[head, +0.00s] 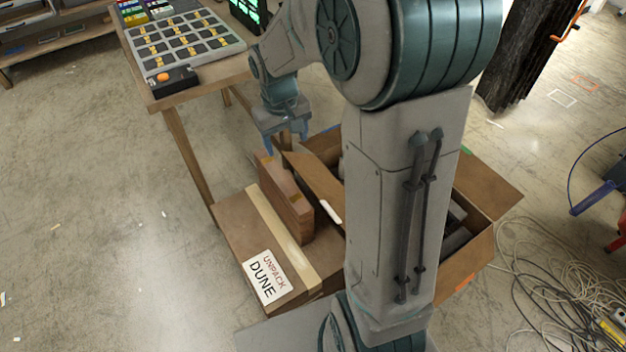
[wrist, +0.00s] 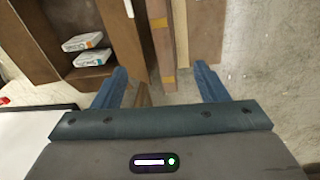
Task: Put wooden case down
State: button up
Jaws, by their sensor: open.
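The wooden case (head: 283,203) is a narrow reddish-brown block. It stands upright on edge on the closed cardboard box (head: 232,222) with the "UNPACK DUNE" label. My gripper (head: 286,143) is just above the far end of the case, with its fingers pointing down. In the wrist view the case (wrist: 162,45) shows as a long strip with yellowish patches, and its near end lies between the two spread fingers (wrist: 161,76). The gripper is open. I cannot tell whether a finger touches the case.
An open cardboard box (head: 480,262) with raised flaps stands right beside the case, holding white packages (wrist: 84,45). A wooden table (head: 172,103) with a button panel (head: 185,45) is at the back left. Cables (head: 550,275) lie at right.

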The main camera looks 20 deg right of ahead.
jog(key=s+r, duration=0.2)
jog(key=s, duration=0.7)
jog(key=s+r+m+t, duration=0.1)
jog(key=s+r, duration=0.2)
jog(key=s, duration=0.6)
jog(key=shift+s+a+r+m+y, duration=0.2)
jog(key=shift+a+r+m+y, duration=0.1)
jog(key=shift+r+y, duration=0.1)
